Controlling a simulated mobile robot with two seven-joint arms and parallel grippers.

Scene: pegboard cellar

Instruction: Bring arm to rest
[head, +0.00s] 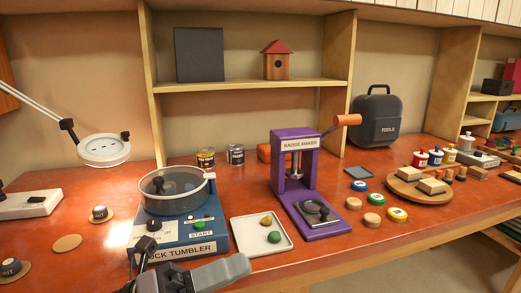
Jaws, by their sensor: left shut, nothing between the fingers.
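My left gripper (243,265) comes in at the bottom of the head view, in front of the rock tumbler (165,254). Its fingers are shut with nothing between them, and they point to the right, just below the white tray (236,244). The gripper covers part of the tumbler's lower front and its label. I cannot tell whether it touches the tumbler or the bench. My right gripper is not in view.
The tray holds a few stones. A purple badge maker (284,182) with an orange-ended lever stands right of it. Several badges, a round wooden board (443,197) and small bottles sit further right. A lamp (103,150) hangs at left. Bare bench (345,239) lies near the front edge.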

